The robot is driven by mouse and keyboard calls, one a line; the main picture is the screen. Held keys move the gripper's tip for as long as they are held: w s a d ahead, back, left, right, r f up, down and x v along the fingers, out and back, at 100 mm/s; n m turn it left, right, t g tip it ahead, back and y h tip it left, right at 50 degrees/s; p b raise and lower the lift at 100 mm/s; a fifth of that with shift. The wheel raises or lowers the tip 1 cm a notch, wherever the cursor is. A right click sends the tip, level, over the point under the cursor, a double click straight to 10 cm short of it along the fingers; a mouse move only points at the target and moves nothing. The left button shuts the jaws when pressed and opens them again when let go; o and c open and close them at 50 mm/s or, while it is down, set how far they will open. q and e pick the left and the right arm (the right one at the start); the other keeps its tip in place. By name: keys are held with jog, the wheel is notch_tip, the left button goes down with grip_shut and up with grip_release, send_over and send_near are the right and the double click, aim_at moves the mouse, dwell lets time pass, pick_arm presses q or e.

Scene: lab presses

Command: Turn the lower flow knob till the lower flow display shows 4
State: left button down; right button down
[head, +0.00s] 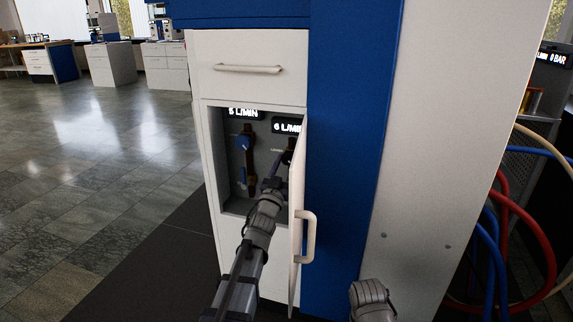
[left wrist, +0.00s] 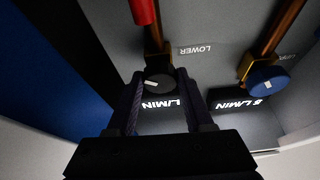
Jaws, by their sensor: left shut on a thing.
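The lower flow knob (left wrist: 157,85) is dark with a pale pointer mark and sits by the LOWER label. My left gripper (left wrist: 158,77) is shut on it, one finger on each side. In the head view, the left gripper (head: 277,168) reaches into the open cabinet at this knob, which is mostly hidden there. The lower flow display (head: 287,126) reads 6 L/MIN, its right end cut off by the door. In the left wrist view the fingers partly cover this display (left wrist: 160,103). My right gripper is not in view.
The blue upper knob (left wrist: 268,80) sits beside the lower one; its display (head: 243,113) reads 5 L/MIN. The open cabinet door (head: 297,200) stands close along the right of my left arm. A drawer (head: 247,70) is above. Red and blue hoses (head: 507,220) hang at right.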

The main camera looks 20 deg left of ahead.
pick_arm(q)
jog(key=m+h, duration=0.1)
jog(key=m, duration=0.1)
jog(key=m+h, duration=0.1)
jog(key=m, duration=0.2)
jog(key=shift+a+r+g+h+p, duration=0.1)
jog(key=shift+a+g+h+p, duration=0.05)
jog(key=shift+g+h+p, duration=0.2)
jog(key=shift+a+m+g+h+p, duration=0.1)
jog(key=shift+m+g+h+p, duration=0.35)
jog(key=shift+m, duration=0.75)
jog(key=shift+m+h+p, duration=0.2)
jog(key=shift+m+h, duration=0.4)
jog(key=shift+m, duration=1)
jog(key=shift+c, duration=1.4)
grip_release()
jog(key=b+v, duration=0.2)
jog(key=v, duration=0.5)
jog(key=shift+s, duration=0.35)
